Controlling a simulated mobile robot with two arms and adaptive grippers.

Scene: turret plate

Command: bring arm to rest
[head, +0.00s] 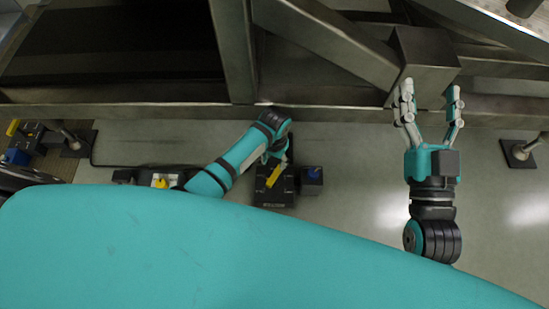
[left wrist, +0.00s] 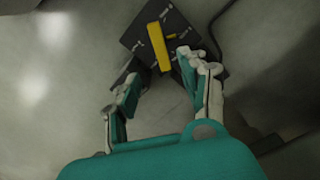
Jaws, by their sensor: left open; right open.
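My right gripper (head: 428,95) is open and empty in the head view, fingers pointing up the picture just below a metal block on the frame. My left arm (head: 235,160) reaches in at the centre-left of the head view; its gripper is mostly hidden there behind the arm. In the left wrist view my left gripper (left wrist: 158,70) is open, with nothing between its fingers. Beyond its fingertips lies a black plate-like device with a yellow bar (left wrist: 155,45). The bar also shows in the head view (head: 276,174); I cannot tell the exact gap to the fingers.
A metal frame beam (head: 150,111) crosses above both arms, with a metal block (head: 425,60) near my right fingertips. Other equipment lies at far left.

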